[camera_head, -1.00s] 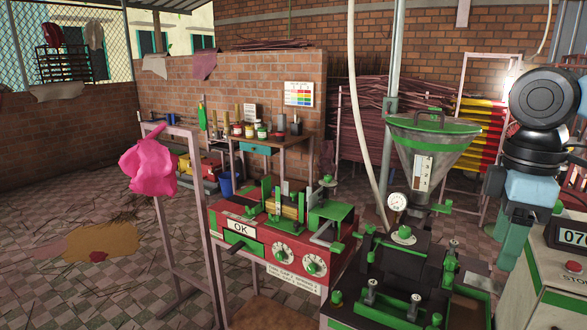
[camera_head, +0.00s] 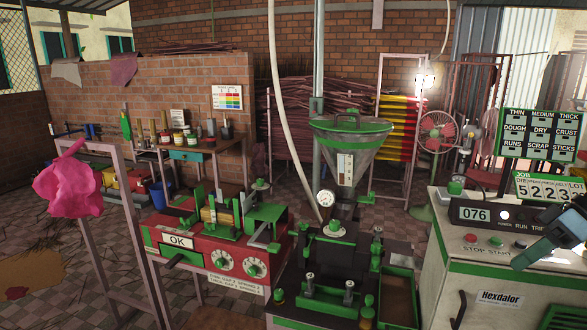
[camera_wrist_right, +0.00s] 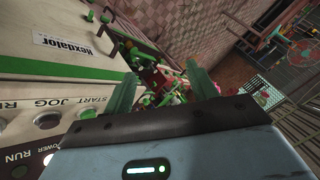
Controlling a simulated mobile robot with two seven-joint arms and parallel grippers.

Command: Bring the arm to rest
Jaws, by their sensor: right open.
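My right gripper (camera_head: 526,258) comes in from the right edge of the head view, in front of the upper part of the white control cabinet (camera_head: 447,262). Its two green fingers show in the right wrist view, spread apart with nothing held between them (camera_wrist_right: 160,72). The rest of my right arm is mostly outside the head view. In the wrist view, the cabinet's labelled button panel (camera_wrist_right: 58,118) lies to the left of the fingers. I cannot tell the exact gap between gripper and cabinet. My left gripper is not in view.
The black and green extruder (camera_head: 330,262) with its funnel hopper (camera_head: 347,150) stands left of the cabinet. A red machine with an OK plate (camera_head: 205,252) and a rack with pink cloth (camera_head: 68,185) are further left. A green sign board (camera_head: 543,133) rises behind the cabinet.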

